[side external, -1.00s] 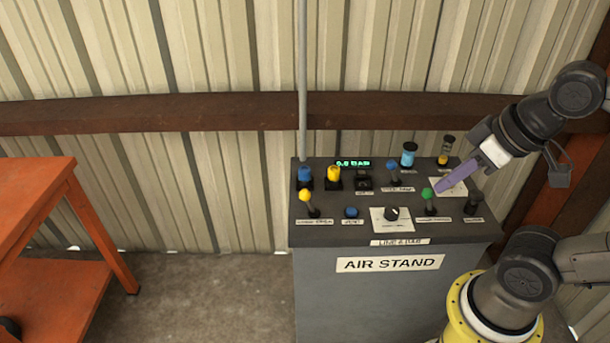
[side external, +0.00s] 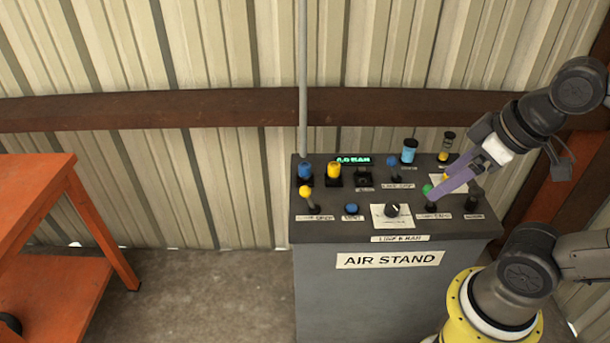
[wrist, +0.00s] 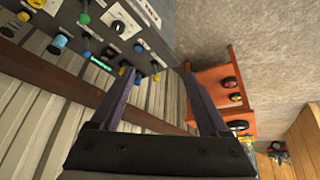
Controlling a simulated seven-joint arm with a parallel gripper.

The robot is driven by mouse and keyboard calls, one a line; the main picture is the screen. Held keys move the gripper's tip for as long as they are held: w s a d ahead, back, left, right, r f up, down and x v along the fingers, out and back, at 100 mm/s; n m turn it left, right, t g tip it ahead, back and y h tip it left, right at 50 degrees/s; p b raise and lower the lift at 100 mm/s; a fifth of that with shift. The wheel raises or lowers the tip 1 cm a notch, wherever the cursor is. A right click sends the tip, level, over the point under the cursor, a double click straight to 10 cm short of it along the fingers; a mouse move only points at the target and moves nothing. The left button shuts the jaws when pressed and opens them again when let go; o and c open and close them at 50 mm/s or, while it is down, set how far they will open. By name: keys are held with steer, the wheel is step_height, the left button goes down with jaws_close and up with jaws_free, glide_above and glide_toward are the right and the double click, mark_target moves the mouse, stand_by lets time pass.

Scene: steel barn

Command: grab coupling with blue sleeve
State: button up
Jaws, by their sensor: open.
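The coupling with the blue sleeve (side external: 305,171) stands upright at the back left of the grey air stand's top. A similar coupling with a yellow sleeve (side external: 334,173) stands just to its right. My gripper (side external: 436,192) is over the right part of the panel, by the green-tipped lever (side external: 428,190), well to the right of the blue-sleeved coupling. Its purple fingers are apart and empty, as the wrist view (wrist: 160,73) also shows. In that view several small blue parts show on the panel, and I cannot surely tell which is the coupling.
A yellow-tipped lever (side external: 306,192) stands in front of the couplings. A blue-tipped lever (side external: 392,165), a dial (side external: 392,210) and a blue-filled cylinder (side external: 408,151) also stand on the panel. A grey pole (side external: 303,80) rises behind. An orange cart (side external: 100,225) is at the left.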

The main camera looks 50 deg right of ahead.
steer(key=w+r+n, duration=0.7)
steer(key=r+n, duration=0.2)
steer(key=n+g, duration=0.6)
steer(key=n, duration=0.3)
glide_above(305, 165)
step_height(305, 165, down, 27)
steer(key=shift+s+r, duration=0.1)
steer(key=shift+f, duration=3.1)
jaws_close()
